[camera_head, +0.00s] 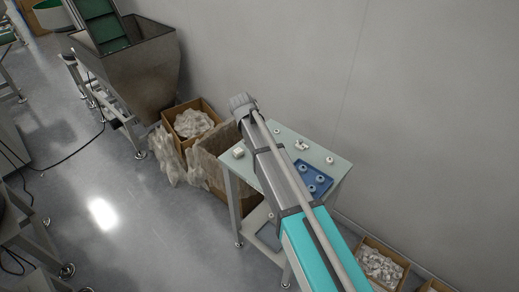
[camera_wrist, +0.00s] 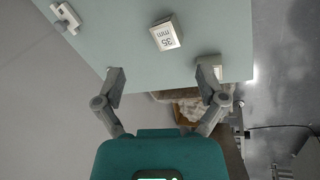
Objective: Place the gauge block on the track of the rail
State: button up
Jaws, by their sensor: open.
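A small whitish fitting, which looks like the rail (camera_wrist: 66,18), lies at the upper left there; a similar fitting shows on the table in the head view (camera_head: 301,145). My gripper (camera_wrist: 163,84) is open and empty, with its two fingers spread below the block in the picture and apart from it. In the head view my arm hides part of the table, and the fingers cannot be made out.
A pale block (camera_wrist: 208,64) at the table edge is partly behind the right finger. The pale green table (camera_head: 283,136) also holds a blue tray (camera_head: 308,172) with several round parts. Open cartons (camera_head: 177,127) stand beyond the table's left side, close to the wall.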

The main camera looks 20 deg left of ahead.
jog(key=r+n+p, duration=0.1)
jog(key=w+r+n+g+y+p, duration=0.1)
jog(key=n, duration=0.1)
jog(key=w+r+n+g+y+p, duration=0.1)
jog(key=r, duration=0.1)
jog(key=shift+w+d+n+p, duration=0.2)
jog(key=shift+d+n+p, duration=0.05)
jog(key=shift+n+p, duration=0.1)
jog(key=shift+f, duration=0.1)
notch_tip(320, 180, down, 8)
jog(key=b, duration=0.8)
jog(key=shift+f+b, duration=0.2)
jog(key=shift+b, duration=0.1)
jog(key=shift+f, duration=0.1)
dwell(0.3)
jog(key=shift+w+f+b, duration=0.15)
jog(key=shift+f+b, duration=2.35)
jog(key=shift+b, duration=0.1)
grip_shut()
